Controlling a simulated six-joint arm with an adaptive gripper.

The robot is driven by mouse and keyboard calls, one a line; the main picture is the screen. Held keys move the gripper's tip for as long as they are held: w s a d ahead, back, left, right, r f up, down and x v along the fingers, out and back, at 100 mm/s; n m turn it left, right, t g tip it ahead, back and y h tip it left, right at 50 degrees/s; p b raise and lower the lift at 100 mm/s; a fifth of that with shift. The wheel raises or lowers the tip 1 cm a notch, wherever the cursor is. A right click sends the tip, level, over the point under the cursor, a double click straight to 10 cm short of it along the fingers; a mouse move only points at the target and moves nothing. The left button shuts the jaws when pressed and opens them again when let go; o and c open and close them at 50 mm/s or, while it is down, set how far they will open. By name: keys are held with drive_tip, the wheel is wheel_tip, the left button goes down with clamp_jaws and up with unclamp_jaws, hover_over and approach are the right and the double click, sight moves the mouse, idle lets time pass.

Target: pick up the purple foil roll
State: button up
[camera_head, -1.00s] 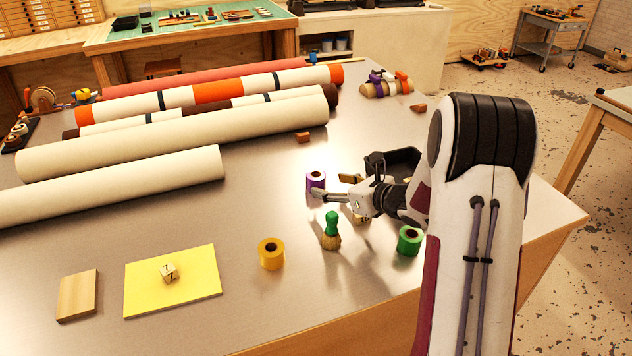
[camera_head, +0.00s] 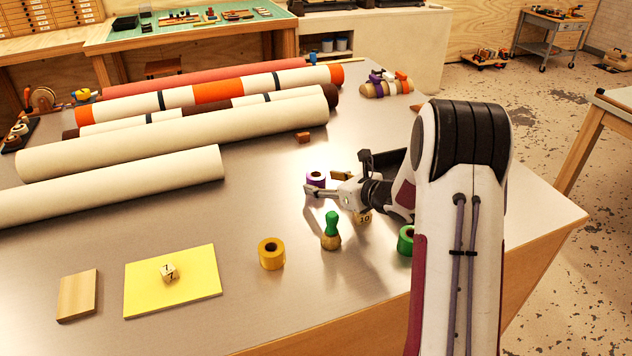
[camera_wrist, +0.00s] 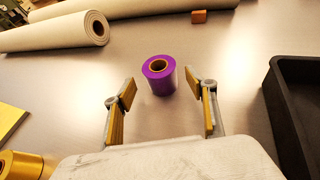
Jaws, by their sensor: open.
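The purple foil roll (camera_head: 316,178) stands upright on the metal table, partly hidden behind my gripper (camera_head: 318,190) in the head view. In the wrist view the purple foil roll (camera_wrist: 160,75) is whole, with its brown core facing up. My gripper (camera_wrist: 161,98) is open there, one finger to the left of the roll and one to the right. The roll lies just ahead of the gap between the fingertips. I see no contact between the fingers and the roll.
A black tray (camera_wrist: 287,115) is close on the right. A gold roll (camera_head: 271,253), a green-handled brush (camera_head: 332,230) and a green roll (camera_head: 405,240) stand nearer. Long cream rolls (camera_head: 110,185) lie left. A yellow sheet (camera_head: 200,283) with a numbered block lies front left.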

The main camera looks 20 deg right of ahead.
sight(322, 181)
drive_tip(key=shift+x, duration=2)
drive_tip(key=shift+r, duration=0.1)
drive_tip(key=c, duration=1.3)
